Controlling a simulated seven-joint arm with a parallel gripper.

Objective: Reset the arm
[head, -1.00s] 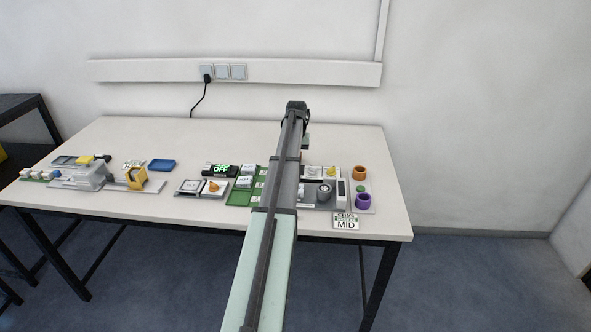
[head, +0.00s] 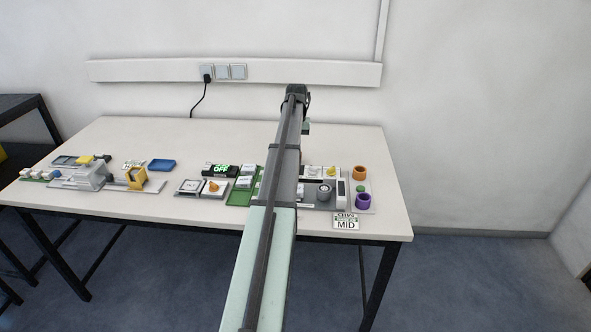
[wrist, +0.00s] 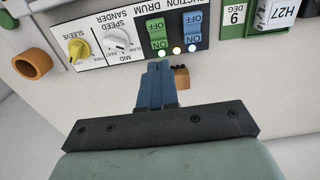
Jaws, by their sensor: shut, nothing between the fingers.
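My arm reaches from the bottom of the head view over the table (head: 330,138) toward the wall. Its end is up near the table's back edge, and the fingers are hard to make out there. In the wrist view my gripper (wrist: 157,68) shows two blue fingers side by side, shut and with nothing held. Past the fingertips, the wrist view shows a sander panel with a yellow sleeve knob (wrist: 79,49), a white speed knob (wrist: 118,40), a green switch (wrist: 157,32) and a blue switch (wrist: 193,28).
An orange ring (head: 359,172) and a purple ring (head: 363,200) stand on the right. A blue tray (head: 161,165) and a yellow part (head: 137,178) are on the left. A green tray (head: 241,197) is beside my arm. The table's back left is clear.

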